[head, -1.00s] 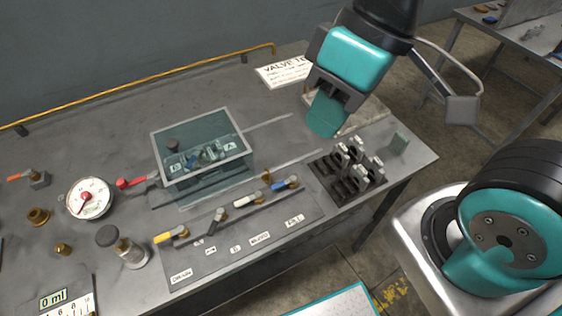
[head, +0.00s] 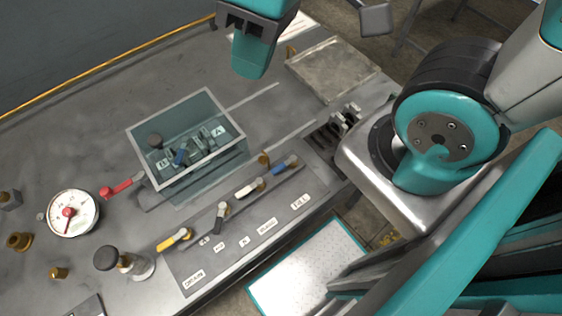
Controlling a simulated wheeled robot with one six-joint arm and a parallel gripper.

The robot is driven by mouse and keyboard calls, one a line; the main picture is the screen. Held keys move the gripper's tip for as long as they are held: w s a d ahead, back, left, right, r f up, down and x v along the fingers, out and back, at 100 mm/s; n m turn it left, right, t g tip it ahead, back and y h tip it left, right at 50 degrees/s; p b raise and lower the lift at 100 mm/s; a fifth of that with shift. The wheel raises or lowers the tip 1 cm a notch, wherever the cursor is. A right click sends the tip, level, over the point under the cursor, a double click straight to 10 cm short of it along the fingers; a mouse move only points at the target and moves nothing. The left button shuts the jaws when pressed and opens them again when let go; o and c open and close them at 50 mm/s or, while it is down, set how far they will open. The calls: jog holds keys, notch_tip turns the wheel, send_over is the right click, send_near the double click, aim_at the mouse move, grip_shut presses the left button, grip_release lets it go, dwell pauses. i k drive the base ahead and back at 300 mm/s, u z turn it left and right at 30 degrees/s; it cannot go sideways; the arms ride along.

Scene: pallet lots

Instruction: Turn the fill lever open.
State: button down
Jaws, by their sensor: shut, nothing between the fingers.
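The fill lever (head: 283,165) has a blue handle. It lies along the right end of the valve row, above the label (head: 300,201) that reads FILL. White (head: 248,188), dark grey (head: 221,212) and yellow (head: 175,241) levers sit to its left along the same pipe. My gripper (head: 251,62) is at the top of the head view, its teal fingers shut and empty. It hangs above the bench, apart from the fill lever and farther back.
A clear tank (head: 240,150) with small parts inside stands behind the levers. A red-handled valve (head: 122,188) and a round gauge (head: 72,213) are to its left. A black rack (head: 325,141) and a grey slab (head: 330,72) are at the right.

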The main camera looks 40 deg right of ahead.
aim_at(293, 158)
jog(key=z, duration=1.5)
jog(key=k, duration=1)
jog(key=u, duration=1.95)
